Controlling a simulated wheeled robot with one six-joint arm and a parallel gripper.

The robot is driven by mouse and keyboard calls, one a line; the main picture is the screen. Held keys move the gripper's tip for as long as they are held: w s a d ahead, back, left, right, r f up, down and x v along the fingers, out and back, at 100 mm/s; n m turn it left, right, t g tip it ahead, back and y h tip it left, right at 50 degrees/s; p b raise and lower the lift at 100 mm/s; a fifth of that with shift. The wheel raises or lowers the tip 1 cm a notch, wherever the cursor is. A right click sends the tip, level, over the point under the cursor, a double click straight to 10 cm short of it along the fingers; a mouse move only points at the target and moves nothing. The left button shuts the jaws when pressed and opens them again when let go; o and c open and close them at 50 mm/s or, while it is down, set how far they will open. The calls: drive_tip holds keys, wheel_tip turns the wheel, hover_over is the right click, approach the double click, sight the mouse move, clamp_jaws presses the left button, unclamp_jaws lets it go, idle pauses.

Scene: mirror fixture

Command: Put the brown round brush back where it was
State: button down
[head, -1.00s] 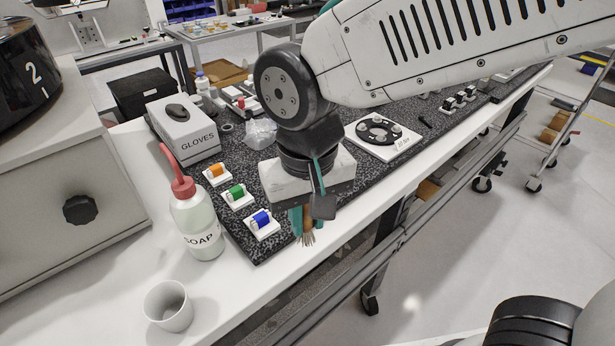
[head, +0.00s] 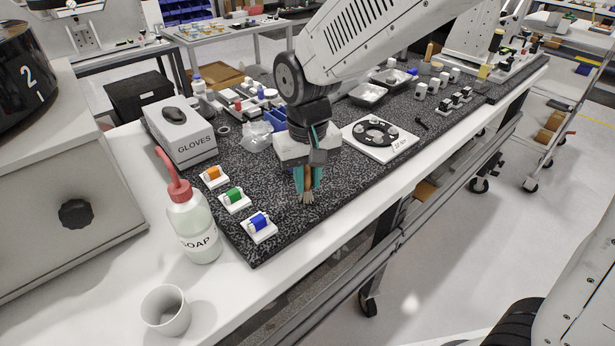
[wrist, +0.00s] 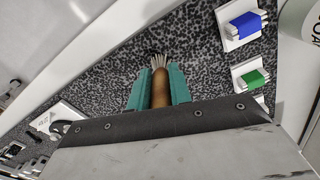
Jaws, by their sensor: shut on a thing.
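The brown round brush (head: 308,182) is in my gripper (head: 307,184), bristles pointing down, above the black speckled mat (head: 285,222). The wrist view shows the brush (wrist: 160,88) between the two teal fingers of my gripper (wrist: 159,90), with its pale bristles beyond the tips. My gripper is shut on its brown handle. The brush's upper end is hidden by the gripper body. I cannot tell how far the bristles are from the mat.
White holders with orange (head: 213,174), green (head: 235,195) and blue (head: 259,221) pieces stand left of my gripper. A white plate with a black ring (head: 377,134) lies to the right. A soap bottle (head: 193,225) and a cup (head: 166,309) stand front left. Mat around the brush is clear.

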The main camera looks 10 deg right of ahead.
drive_tip(key=shift+f, duration=0.15)
drive_tip(key=c, duration=1.3)
unclamp_jaws()
wheel_tip(320, 180, up, 12)
drive_tip(key=shift+r, duration=0.15)
drive_tip(key=s+d+m, duration=0.1)
drive_tip(key=s+d, duration=0.5)
drive_tip(key=d, duration=0.1)
drive_tip(key=s+d+f+m, duration=0.1)
drive_tip(key=s+d, duration=0.5)
drive_tip(key=s, duration=0.1)
drive_tip(key=s+d+m+t, duration=0.1)
drive_tip(key=s+d, duration=0.5)
drive_tip(key=d, duration=0.1)
drive_tip(key=shift+s+d+f, duration=0.15)
drive_tip(key=shift+d+f, duration=0.1)
drive_tip(key=shift+d, duration=0.1)
